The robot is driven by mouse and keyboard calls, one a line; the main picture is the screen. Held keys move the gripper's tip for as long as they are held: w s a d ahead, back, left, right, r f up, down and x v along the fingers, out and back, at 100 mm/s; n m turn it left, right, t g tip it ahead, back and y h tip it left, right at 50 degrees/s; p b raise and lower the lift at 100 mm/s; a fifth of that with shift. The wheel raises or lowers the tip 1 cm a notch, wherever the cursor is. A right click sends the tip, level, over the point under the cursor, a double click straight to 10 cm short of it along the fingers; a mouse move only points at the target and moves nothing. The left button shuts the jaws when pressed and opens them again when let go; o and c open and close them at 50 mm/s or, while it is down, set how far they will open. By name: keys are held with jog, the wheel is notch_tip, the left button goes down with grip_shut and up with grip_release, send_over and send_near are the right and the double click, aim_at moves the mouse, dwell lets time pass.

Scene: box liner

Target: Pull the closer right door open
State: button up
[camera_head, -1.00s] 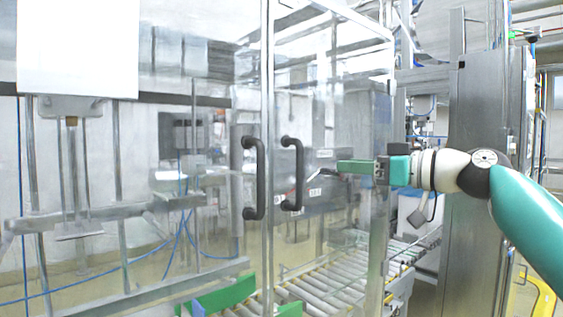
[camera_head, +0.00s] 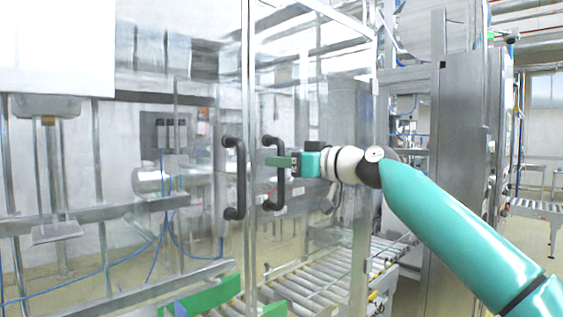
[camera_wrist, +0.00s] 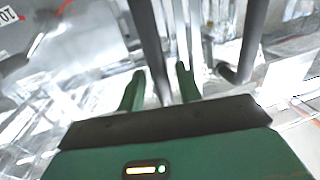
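The right door (camera_head: 312,110) is a clear panel that looks closed against the clear left door (camera_head: 180,100). Its dark, upright handle (camera_head: 271,192) stands close to the left door's similar handle (camera_head: 234,190). My gripper (camera_head: 279,161), with green fingers, reaches from the right to the upper part of the right handle. In the wrist view, the two fingers of my gripper (camera_wrist: 159,85) are spread, with a dark bar, seemingly the right handle (camera_wrist: 147,40), running between them. Gaps show beside the bar. A second dark bar (camera_wrist: 252,40) stands to the right, outside the fingers.
A roller conveyor (camera_head: 325,275) lies behind the clear panels, with green parts (camera_head: 210,297) at its near end. A tall grey metal cabinet (camera_head: 462,150) stands to the right, behind my arm. Another roller conveyor (camera_head: 536,209) is at the far right.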

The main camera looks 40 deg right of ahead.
jog(key=shift+w+a, duration=0.1)
jog(key=shift+w, duration=0.1)
jog(key=shift+c, duration=0.4)
grip_shut()
